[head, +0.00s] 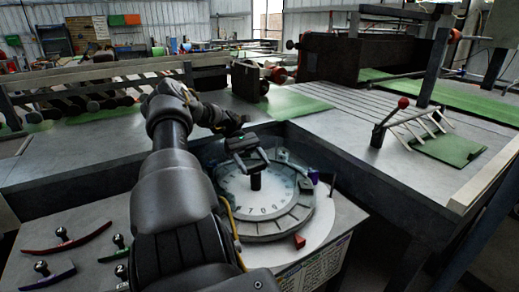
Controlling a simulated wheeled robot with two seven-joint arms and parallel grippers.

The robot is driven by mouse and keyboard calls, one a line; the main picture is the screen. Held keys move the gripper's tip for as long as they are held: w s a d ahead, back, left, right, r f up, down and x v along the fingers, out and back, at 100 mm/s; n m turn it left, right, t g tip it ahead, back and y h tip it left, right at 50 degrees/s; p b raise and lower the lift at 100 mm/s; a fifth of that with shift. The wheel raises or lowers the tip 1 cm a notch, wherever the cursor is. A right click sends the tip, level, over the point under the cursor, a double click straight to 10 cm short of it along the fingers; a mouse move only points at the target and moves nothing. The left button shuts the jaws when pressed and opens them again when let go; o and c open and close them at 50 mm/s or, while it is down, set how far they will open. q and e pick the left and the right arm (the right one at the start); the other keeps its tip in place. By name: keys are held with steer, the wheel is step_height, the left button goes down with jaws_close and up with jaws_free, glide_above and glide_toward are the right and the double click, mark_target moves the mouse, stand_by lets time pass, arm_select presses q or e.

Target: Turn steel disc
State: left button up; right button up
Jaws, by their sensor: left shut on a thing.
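The steel disc (250,205) is a round pale dial with dark numerals on its face and a segmented grey rim. It lies in a recess of the grey bench at the centre of the head view. A short dark post (256,182) stands up near its middle. My left gripper (252,166) is over the disc, shut at the top of this post. The fingers partly hide the far side of the disc, and my left arm covers its left edge. My right gripper is out of view.
Coloured curved handles, including a red one (66,240), lie at lower left. A red-knobbed lever (385,122) stands right, beside a green sheet (450,148).

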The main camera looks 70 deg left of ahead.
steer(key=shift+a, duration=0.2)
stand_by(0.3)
arm_select(q)
steer(key=o, duration=1.4)
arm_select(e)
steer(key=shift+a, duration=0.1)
arm_select(q)
steer(key=shift+r, duration=0.1)
steer(key=shift+r, duration=0.3)
step_height(320, 180, up, 3)
steer(key=shift+d+f, duration=0.15)
steer(key=s+d+r+b, duration=0.3)
steer(key=s+d+r, duration=0.3)
steer(key=d+r, duration=0.3)
steer(key=shift+d+r+b, duration=0.2)
steer(key=shift+d+b, duration=0.1)
steer(key=shift+d, duration=1.45)
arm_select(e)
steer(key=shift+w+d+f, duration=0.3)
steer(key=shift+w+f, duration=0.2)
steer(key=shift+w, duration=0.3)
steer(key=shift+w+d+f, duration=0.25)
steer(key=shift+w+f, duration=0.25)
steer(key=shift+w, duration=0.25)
